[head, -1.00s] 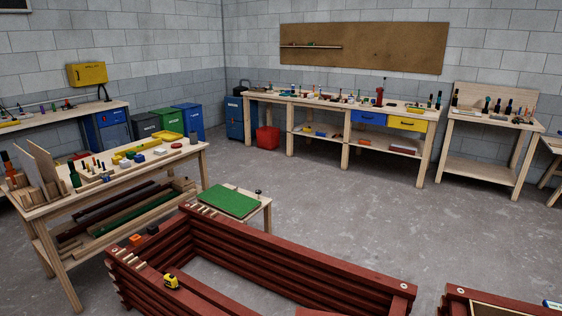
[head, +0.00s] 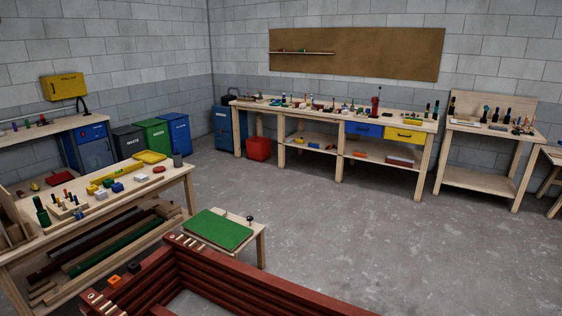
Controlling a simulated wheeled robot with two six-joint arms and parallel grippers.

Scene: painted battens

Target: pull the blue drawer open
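The blue drawer (head: 363,130) is in the long wooden workbench (head: 330,121) against the back wall, under its top. It looks shut, its front level with the yellow drawer (head: 404,135) to its right. A small dark handle shows on its front. The bench is across the room, well beyond my reach in this view. Neither of my grippers is in the head view.
A dark red timber frame (head: 240,292) and a low table with a green mat (head: 217,229) stand in front of me. A loaded bench (head: 100,220) is at left. Open grey floor (head: 340,220) lies between the frame and the back bench. A red bin (head: 258,148) stands by the bench.

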